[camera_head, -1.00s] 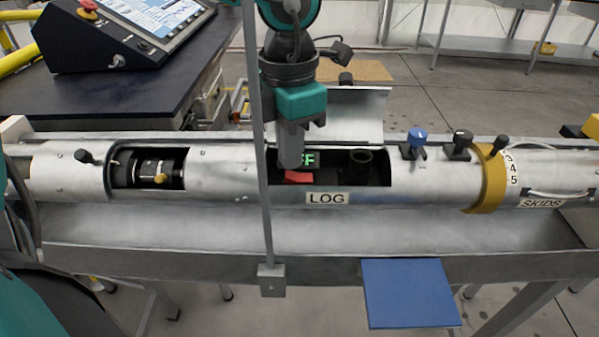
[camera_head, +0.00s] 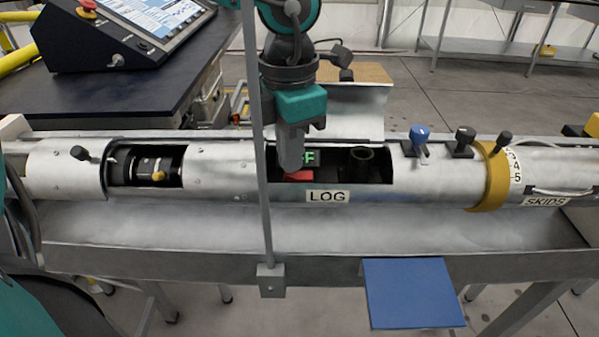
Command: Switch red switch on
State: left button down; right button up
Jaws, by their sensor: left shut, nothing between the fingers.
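The red switch (camera_head: 299,176) sits inside the open slot of the metal tube, above the LOG label. A small display (camera_head: 308,158) with green letters is just behind it; the letters "F" show and the rest is hidden by my gripper. My left gripper (camera_head: 291,168) comes down from above into the slot. It is shut and empty, with its tip at the left part of the red switch. I cannot tell whether it touches the switch. My right gripper is not in view.
An open metal flap (camera_head: 345,110) stands behind the slot. A thin upright post (camera_head: 256,110) is just left of my gripper. A blue-knobbed lever (camera_head: 420,136), black knobs (camera_head: 464,138) and a yellow ring (camera_head: 490,178) sit on the tube to the right. A blue plate (camera_head: 413,292) is in front.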

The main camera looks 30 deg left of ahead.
pick_arm(q)
jog(key=shift+f+b, duration=0.45)
jog(key=shift+b, duration=0.05)
jog(key=shift+r+p, duration=1.85)
jog(key=shift+r, duration=1.7)
